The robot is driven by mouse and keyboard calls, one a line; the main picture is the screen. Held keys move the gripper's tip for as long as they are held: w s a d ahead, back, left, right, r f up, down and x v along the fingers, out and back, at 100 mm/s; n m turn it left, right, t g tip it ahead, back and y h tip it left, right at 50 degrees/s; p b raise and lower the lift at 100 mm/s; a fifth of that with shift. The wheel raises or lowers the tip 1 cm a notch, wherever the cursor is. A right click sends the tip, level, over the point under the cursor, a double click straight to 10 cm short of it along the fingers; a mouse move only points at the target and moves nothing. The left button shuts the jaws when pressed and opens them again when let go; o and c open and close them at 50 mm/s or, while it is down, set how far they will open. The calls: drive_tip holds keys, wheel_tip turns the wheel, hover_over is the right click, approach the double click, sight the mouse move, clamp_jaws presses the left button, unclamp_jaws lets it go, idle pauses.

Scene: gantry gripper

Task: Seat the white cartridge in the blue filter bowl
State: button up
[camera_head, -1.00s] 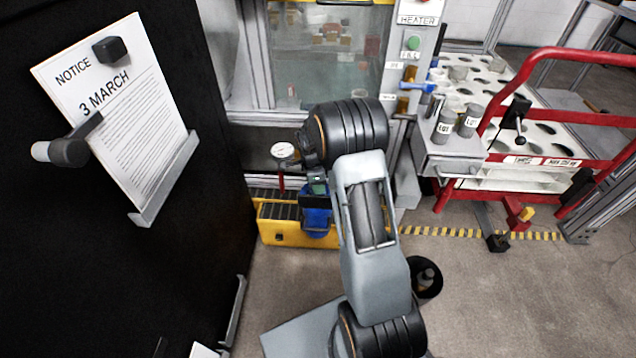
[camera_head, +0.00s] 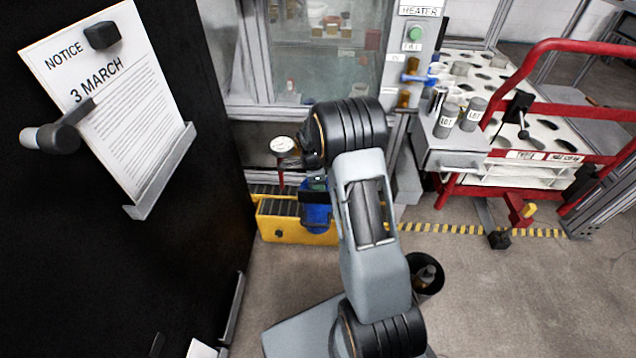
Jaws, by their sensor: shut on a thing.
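A blue bowl-like object (camera_head: 316,218) sits at the near side of a yellow unit, left of my arm; it looks like the filter bowl. My arm covers its right side, and its inside cannot be seen. A dark band and a small greenish part lie over its top.
A yellow unit (camera_head: 290,229) with a dark ribbed top stands on the floor. A black panel with a notice (camera_head: 110,95) fills the left. A red-railed cart (camera_head: 560,112) stands right. A black bin (camera_head: 428,275) is beside my arm.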

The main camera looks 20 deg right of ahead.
drive_tip(key=shift+f, duration=0.35)
drive_tip(key=o, duration=1)
drive_tip(key=shift+c, duration=0.2)
wheel_tip(320, 180, up, 14)
drive_tip(key=a+p, duration=0.1)
drive_tip(key=p, duration=0.3)
drive_tip(key=shift+w+a, duration=0.25)
drive_tip(key=shift+a, duration=0.05)
drive_tip(key=shift+f, duration=0.1)
drive_tip(key=s+a+r+n+t+p, duration=0.1)
drive_tip(key=s+a+r+n+p, duration=0.2)
drive_tip(key=s+r+n+p, duration=0.4)
drive_tip(key=s+a+r+n+t+y+p, duration=0.1)
drive_tip(key=s+a+r+n+p, duration=0.2)
drive_tip(key=s+r+n+p, duration=0.4)
drive_tip(key=s+a+r+n+t+p, duration=0.2)
drive_tip(key=s+r+n+p, duration=0.5)
drive_tip(key=r+p, duration=0.7)
wheel_tip(320, 180, up, 12)
drive_tip(key=shift+s+a+f, duration=0.25)
drive_tip(key=shift+s+a, duration=0.2)
drive_tip(key=shift+a, duration=0.2)
drive_tip(key=shift+s+r+n+p, duration=0.1)
drive_tip(key=shift+s+n+p, duration=0.25)
drive_tip(key=shift+n+p, duration=0.05)
